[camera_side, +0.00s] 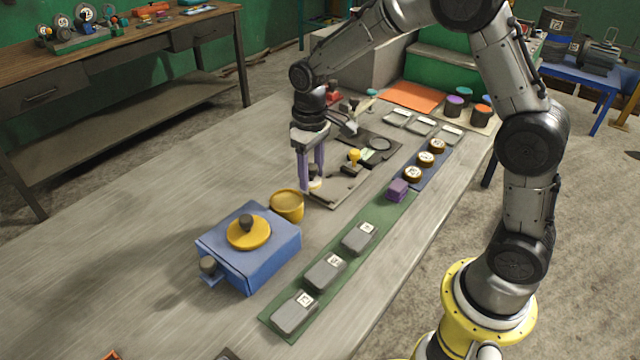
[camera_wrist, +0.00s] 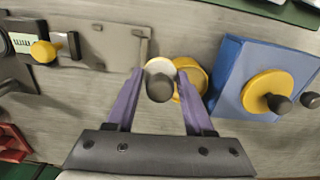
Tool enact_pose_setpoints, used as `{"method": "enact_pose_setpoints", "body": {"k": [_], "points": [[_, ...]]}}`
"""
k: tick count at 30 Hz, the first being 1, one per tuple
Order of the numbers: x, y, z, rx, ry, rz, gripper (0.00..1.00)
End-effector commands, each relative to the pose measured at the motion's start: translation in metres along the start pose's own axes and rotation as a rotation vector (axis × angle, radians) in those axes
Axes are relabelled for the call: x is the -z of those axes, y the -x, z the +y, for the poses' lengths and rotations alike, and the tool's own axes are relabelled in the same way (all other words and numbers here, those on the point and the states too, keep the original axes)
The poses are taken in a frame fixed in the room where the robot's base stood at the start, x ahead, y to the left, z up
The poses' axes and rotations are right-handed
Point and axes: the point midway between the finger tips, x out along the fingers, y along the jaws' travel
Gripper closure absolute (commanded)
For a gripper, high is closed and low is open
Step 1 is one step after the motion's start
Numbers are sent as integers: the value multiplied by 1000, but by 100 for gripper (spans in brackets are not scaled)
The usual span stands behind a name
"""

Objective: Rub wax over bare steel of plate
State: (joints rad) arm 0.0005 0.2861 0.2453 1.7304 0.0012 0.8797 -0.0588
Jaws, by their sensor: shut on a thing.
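My gripper (camera_side: 313,180), with two purple fingers, points down near the left end of the steel plate (camera_side: 347,191). The fingers are shut on a dark-knobbed applicator with a cream-coloured pad (camera_side: 315,184). In the wrist view the applicator's dark knob (camera_wrist: 160,86) sits between the fingertips, its pale rim just right of the plate (camera_wrist: 118,42). I cannot tell whether the pad touches the plate. The yellow tin (camera_side: 287,204) stands left of the plate; the applicator partly covers it in the wrist view (camera_wrist: 191,80). A yellow-knobbed clamp (camera_side: 354,157) is at the plate's far side.
A blue box (camera_side: 262,262) with a yellow round lid stands left of the tin. A green strip (camera_side: 340,268) with several grey blocks and a purple block (camera_side: 398,190) lie along the near side. The table's left part is clear.

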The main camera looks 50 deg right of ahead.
Motion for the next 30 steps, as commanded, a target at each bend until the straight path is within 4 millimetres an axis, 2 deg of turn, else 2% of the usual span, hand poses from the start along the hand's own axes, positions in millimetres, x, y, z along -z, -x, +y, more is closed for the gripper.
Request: {"method": "enact_pose_setpoints", "body": {"k": [3,8,14,22,24,27,30], "points": [[-3,-2,0,0,133,-1,92],[-22,-6,-4,0,416,0,92],[-54,-1,-21,0,824,0,92],[-110,12,-50,-2,1354,1,92],[-124,16,-57,-1,1447,1,92],[-136,21,-65,-2,1492,2,92],[-139,26,-71,-1,1512,0,92]]}}
